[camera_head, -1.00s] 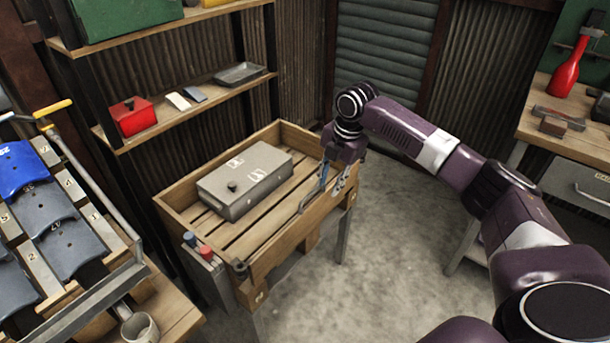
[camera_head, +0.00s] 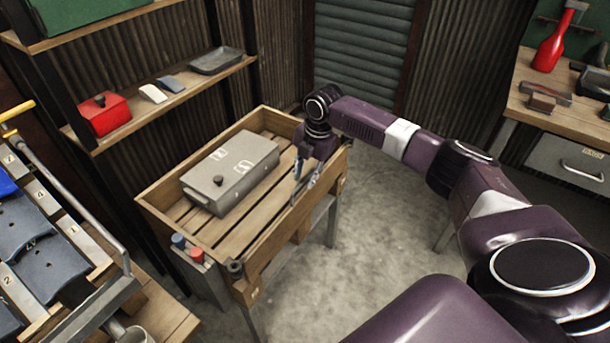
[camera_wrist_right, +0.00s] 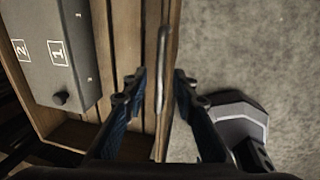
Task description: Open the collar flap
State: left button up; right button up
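The wooden collar (camera_head: 165,215) is a slatted, low-walled box on legs in the middle of the head view. Its near-right wall, which seems to be the flap (camera_head: 268,242), stands upright. A thin metal handle (camera_wrist_right: 162,80) runs along this wall; its far end is partly hidden by my gripper in the head view. My right gripper (camera_head: 304,188) points down at the wall's far part. In the wrist view my right gripper (camera_wrist_right: 160,82) is open, with one blue finger on each side of the handle and a gap to it. My left gripper is not in view.
A grey lidded case (camera_head: 232,172) with a dark knob lies inside the collar. Red and blue cylinders (camera_head: 187,248) sit at its near-left corner. A shelf (camera_head: 170,100) stands behind, a rack of grey plates (camera_head: 45,240) left, a workbench (camera_head: 580,120) right.

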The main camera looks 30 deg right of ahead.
jog(key=c, duration=0.6)
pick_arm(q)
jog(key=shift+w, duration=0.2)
pick_arm(e)
grip_shut()
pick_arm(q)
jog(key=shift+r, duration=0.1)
pick_arm(e)
jog(key=shift+s, duration=0.1)
